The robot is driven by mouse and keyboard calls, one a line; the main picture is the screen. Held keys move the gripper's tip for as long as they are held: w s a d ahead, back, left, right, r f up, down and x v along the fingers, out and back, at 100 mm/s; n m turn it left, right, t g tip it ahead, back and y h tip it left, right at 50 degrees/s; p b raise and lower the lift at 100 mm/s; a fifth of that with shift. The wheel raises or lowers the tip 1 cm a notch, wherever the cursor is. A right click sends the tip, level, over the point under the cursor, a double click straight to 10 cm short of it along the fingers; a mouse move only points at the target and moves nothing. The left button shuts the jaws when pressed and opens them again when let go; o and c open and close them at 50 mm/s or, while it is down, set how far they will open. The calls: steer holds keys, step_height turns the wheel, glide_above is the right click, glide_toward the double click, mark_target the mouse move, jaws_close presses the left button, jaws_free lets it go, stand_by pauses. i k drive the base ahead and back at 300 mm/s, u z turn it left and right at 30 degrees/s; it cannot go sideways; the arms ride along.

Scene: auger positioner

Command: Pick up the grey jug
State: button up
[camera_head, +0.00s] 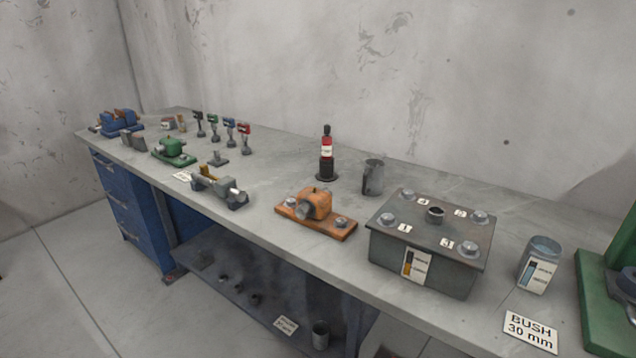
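The grey jug (373,178) stands upright on the workbench (270,195), right of the middle of the view. It is a dark grey, cylinder-like vessel with what looks like a handle on its left side. It stands behind the grey box with bolts and just right of a black and red bottle. Nothing covers it from this side. My gripper is not in view.
Close to the jug are the black and red bottle (326,155), the grey bolted box (430,250) and an orange bearing block (316,210). A labelled tin (539,265) and a green machine part (606,300) stand at the right. The wall is behind the bench.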

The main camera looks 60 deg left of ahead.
mark_target(372, 180)
steer(key=u, duration=1.85)
